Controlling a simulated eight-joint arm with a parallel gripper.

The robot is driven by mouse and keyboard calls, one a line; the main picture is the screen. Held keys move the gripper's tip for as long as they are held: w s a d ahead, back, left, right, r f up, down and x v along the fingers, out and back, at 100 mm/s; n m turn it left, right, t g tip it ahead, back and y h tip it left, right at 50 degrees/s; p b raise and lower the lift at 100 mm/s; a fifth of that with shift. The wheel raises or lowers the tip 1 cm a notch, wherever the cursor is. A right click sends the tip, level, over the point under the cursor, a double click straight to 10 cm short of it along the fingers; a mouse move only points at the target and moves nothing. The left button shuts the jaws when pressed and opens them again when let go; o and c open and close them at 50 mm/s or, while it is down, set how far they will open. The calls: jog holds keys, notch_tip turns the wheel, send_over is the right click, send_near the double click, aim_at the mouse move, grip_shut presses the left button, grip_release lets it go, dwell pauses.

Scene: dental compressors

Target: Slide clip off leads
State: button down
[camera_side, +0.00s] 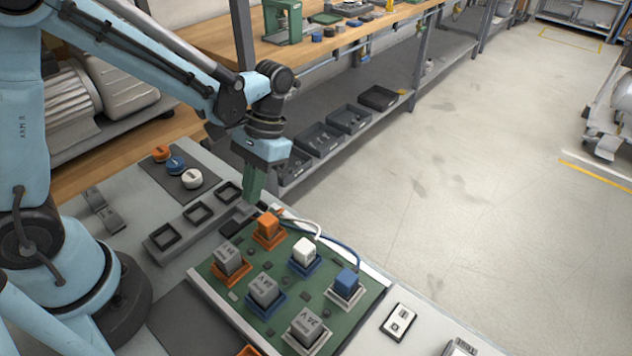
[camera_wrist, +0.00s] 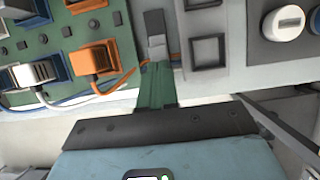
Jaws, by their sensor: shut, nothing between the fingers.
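My gripper (camera_side: 255,196) has green fingers, shut and empty, pointing down at the back corner of the green board (camera_side: 222,290). In the wrist view the fingertips (camera_wrist: 157,66) are just below a small grey piece (camera_wrist: 155,24) with a paler end, which may be the clip. The orange lead (camera_wrist: 122,82) runs from the orange plug (camera_wrist: 95,59) to the fingertips, which partly hide it. The white lead (camera_side: 300,221) and the blue lead (camera_side: 345,246) loop along the board's back edge. I cannot tell whether the fingers touch the clip or leads.
Plugs in coloured sockets, including a white one (camera_side: 304,250) and a blue one (camera_side: 346,281), stand on the board. A grey holder with square recesses (camera_side: 198,212) lies beside it. Round orange, blue and white caps sit on a dark mat (camera_side: 204,196).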

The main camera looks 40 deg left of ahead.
jog(key=shift+w, duration=0.9)
jog(key=v, duration=0.9)
jog(key=s+a+r+t, duration=0.2)
jog(key=s+t, duration=0.4)
jog(key=t, duration=0.5)
jog(key=shift+a, duration=0.75)
jog(key=c, duration=1.5)
grip_release()
jog(key=o, duration=0.5)
jog(key=shift+d+r+g, duration=0.2)
jog(key=shift+d+g, duration=0.25)
jog(key=shift+g, duration=0.25)
jog(key=shift+o, duration=0.2)
jog(key=d+g, duration=0.1)
jog(key=g, duration=0.1)
jog(key=d+g, duration=0.1)
jog(key=g, duration=0.2)
jog(key=shift+s+d+r, duration=0.25)
jog(key=shift+f, duration=6)
